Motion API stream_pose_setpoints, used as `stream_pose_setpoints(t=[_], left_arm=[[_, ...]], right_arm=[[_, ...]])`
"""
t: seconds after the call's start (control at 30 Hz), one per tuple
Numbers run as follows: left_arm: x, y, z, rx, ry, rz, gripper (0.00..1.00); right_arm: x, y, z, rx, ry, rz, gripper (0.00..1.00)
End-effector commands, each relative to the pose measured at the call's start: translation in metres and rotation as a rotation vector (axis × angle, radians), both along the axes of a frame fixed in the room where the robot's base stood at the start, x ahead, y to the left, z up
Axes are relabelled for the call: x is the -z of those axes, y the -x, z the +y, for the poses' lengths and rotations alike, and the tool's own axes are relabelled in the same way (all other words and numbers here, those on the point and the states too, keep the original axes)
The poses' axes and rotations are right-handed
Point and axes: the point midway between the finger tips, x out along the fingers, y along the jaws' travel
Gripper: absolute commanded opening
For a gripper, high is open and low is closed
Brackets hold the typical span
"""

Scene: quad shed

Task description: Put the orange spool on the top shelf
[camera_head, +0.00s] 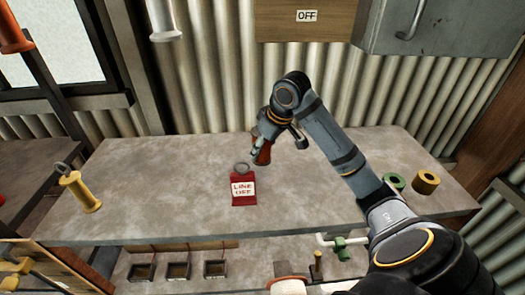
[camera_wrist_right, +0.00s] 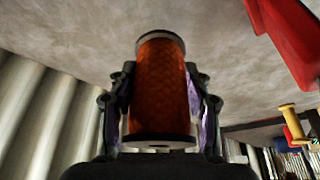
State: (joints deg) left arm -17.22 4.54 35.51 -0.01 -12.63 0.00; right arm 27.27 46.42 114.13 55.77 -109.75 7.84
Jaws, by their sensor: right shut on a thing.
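The orange spool (camera_head: 262,152) is held in my right gripper (camera_head: 268,143), above or at the back middle of the grey bench top (camera_head: 330,205). I cannot tell whether it touches the bench. In the right wrist view the spool (camera_wrist_right: 160,88) shows translucent orange with dark ends, and the fingers of my right gripper (camera_wrist_right: 160,105) close on both its sides. The gripper and wrist partly hide the spool in the head view. I cannot tell which surface is the top shelf. My left gripper is not in view.
A red "LINE OFF" padlock-shaped tag (camera_head: 243,188) lies just in front of the spool. A yellow spool (camera_head: 80,192) stands at the bench's left; green (camera_head: 395,182) and ochre (camera_head: 426,180) rings sit right. A wooden "OFF" box (camera_head: 285,22) and grey cabinet (camera_head: 440,28) hang above.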

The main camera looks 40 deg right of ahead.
Motion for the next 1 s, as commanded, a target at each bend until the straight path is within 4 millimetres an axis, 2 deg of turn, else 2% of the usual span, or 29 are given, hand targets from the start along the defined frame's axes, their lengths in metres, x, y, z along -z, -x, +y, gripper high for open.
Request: stream_pose_setpoints(t=[0.1,0.2,0.57,0.6,0.73,1.0], left_arm=[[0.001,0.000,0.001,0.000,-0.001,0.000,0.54],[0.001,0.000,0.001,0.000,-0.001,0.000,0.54],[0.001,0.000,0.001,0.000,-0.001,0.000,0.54],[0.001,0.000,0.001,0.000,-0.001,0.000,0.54],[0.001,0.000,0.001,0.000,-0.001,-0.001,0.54],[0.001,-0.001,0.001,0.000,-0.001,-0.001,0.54]], right_arm=[[0.020,0.001,0.000,0.000,0.001,0.005,0.10],[0.032,0.001,0.000,0.000,0.000,0.003,0.10],[0.036,0.000,0.000,-0.001,0.000,0.000,0.10],[0.036,0.000,0.000,0.000,0.000,0.000,0.55],[0.036,0.000,0.000,0.000,0.000,0.000,0.72],[0.035,0.000,0.000,0.000,0.000,0.000,0.72]])
